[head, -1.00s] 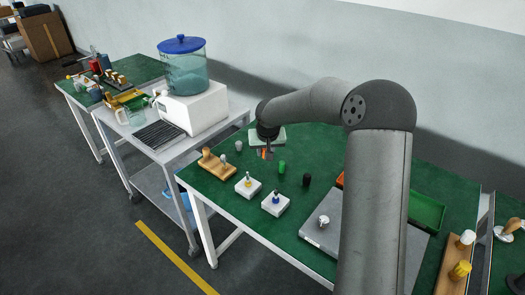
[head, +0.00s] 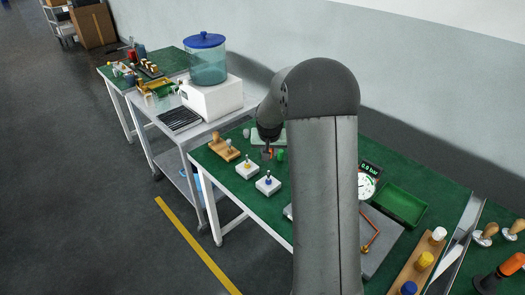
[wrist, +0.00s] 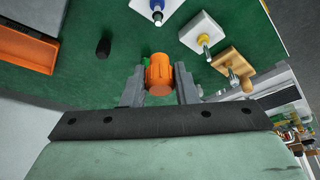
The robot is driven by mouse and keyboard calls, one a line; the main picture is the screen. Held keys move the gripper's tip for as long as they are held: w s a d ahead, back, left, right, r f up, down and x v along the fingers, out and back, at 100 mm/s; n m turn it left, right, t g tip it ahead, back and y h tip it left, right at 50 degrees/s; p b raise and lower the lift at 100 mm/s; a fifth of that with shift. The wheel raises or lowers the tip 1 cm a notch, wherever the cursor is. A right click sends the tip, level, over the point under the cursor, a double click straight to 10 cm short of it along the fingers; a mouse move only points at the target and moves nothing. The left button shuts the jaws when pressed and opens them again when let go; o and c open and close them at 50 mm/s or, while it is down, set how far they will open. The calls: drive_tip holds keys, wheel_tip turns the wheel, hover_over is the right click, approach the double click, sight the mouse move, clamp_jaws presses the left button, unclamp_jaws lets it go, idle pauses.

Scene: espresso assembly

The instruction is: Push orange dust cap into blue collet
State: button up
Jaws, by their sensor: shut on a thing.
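The orange dust cap (wrist: 159,76) is held between the two fingers of my gripper (wrist: 160,86) in the wrist view. In the head view my gripper (head: 268,152) is above the green mat, behind the white blocks, and the cap is only a small orange patch. The blue collet (head: 268,180) stands upright on a white block (head: 262,187). In the wrist view the blue collet (wrist: 156,4) is at the top edge, partly cut off, apart from the cap. A yellow collet (wrist: 204,40) stands on another white block.
A green cylinder (head: 281,155) stands close to my gripper, partly hidden behind the cap in the wrist view. A black cylinder (wrist: 104,47) and an orange tray (wrist: 28,48) lie left in the wrist view. A wooden stand (head: 224,149) is left of the blocks.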

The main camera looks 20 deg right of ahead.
sight(269, 172)
drive_tip(key=shift+f+b, duration=0.1)
drive_tip(key=shift+b, duration=0.25)
drive_tip(key=shift+f+b, duration=2.4)
drive_tip(key=shift+f, duration=0.4)
drive_tip(key=shift+m+b, duration=0.3)
drive_tip(key=shift+b, duration=0.4)
drive_tip(key=shift+f, duration=0.2)
drive_tip(key=shift+f+b, duration=0.35)
drive_tip(key=shift+b, duration=0.1)
drive_tip(key=shift+f+b, duration=0.95)
drive_tip(key=shift+f, duration=0.05)
drive_tip(key=o, duration=1)
drive_tip(key=shift+r, duration=0.1)
